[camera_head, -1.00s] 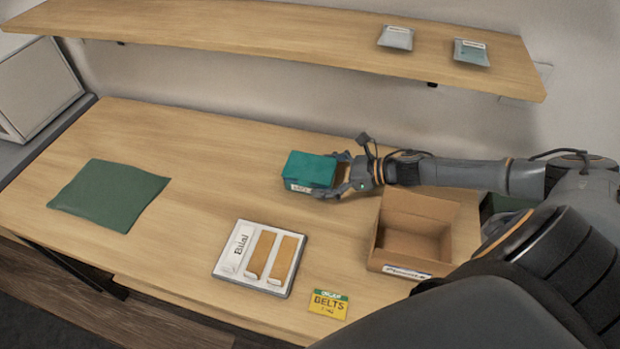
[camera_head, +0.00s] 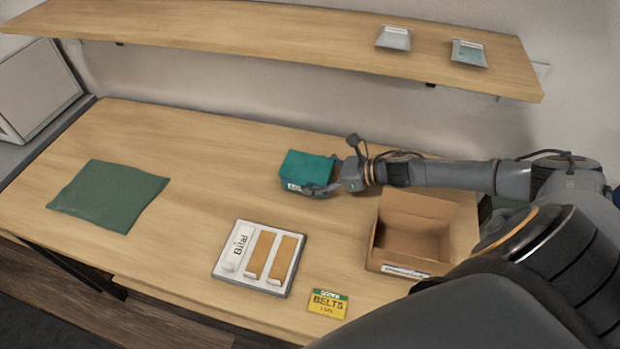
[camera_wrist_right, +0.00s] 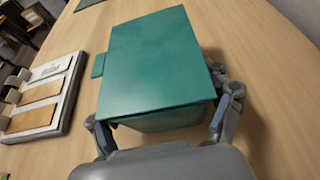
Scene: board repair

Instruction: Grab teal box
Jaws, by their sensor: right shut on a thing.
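The teal box (camera_head: 307,169) sits on the wooden table, right of its middle, with a white label low on its front. My right gripper (camera_head: 335,180) reaches it from the right and is shut on the box's near end. In the right wrist view the teal box (camera_wrist_right: 158,62) fills the middle, with one finger of my right gripper (camera_wrist_right: 165,125) on each side of it. I cannot tell whether the box touches the table. My left gripper is not in view.
An open cardboard box (camera_head: 412,235) stands right of the teal box. A white board with tan strips (camera_head: 260,257) and a yellow BELTS card (camera_head: 328,303) lie in front. A green mat (camera_head: 108,195) lies at left. A shelf (camera_head: 270,35) runs above.

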